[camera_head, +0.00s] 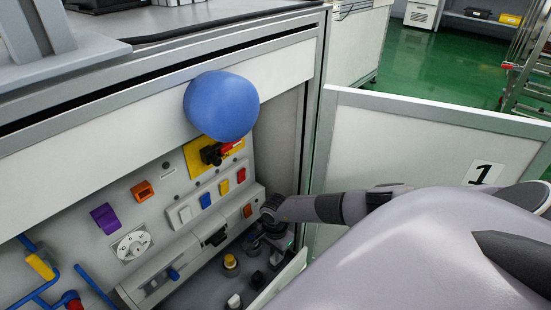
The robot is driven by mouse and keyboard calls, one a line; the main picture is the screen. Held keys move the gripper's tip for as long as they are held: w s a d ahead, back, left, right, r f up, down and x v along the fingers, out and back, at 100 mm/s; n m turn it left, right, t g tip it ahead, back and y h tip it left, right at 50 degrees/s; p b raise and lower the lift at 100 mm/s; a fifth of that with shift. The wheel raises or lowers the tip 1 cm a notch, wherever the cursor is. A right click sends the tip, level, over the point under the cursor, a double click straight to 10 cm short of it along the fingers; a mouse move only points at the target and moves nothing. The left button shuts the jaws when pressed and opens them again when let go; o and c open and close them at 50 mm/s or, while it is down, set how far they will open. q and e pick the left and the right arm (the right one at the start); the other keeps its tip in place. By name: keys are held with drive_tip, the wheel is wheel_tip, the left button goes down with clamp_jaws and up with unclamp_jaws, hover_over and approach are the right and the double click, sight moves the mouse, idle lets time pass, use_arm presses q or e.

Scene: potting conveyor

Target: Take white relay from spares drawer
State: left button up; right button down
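An open tray that looks like the spares drawer (205,291) lies at the bottom of the cabinet. A small white piece (234,301) stands in it near the lower picture edge, perhaps the white relay; it is too small to be sure. My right gripper (257,243) is low at the drawer's right side, beyond and to the right of the white piece and apart from it. Its fingers are small and dark, so their opening is unclear. Another white block (185,215) sits in a row on the panel above. My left gripper is not in view.
A yellow-topped piece (230,262) and dark pieces share the drawer. A blue rounded object (221,106) protrudes above. The open door (400,150) stands right, behind my arm.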

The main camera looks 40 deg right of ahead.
drive_tip(key=shift+r, duration=0.15)
idle(0.3)
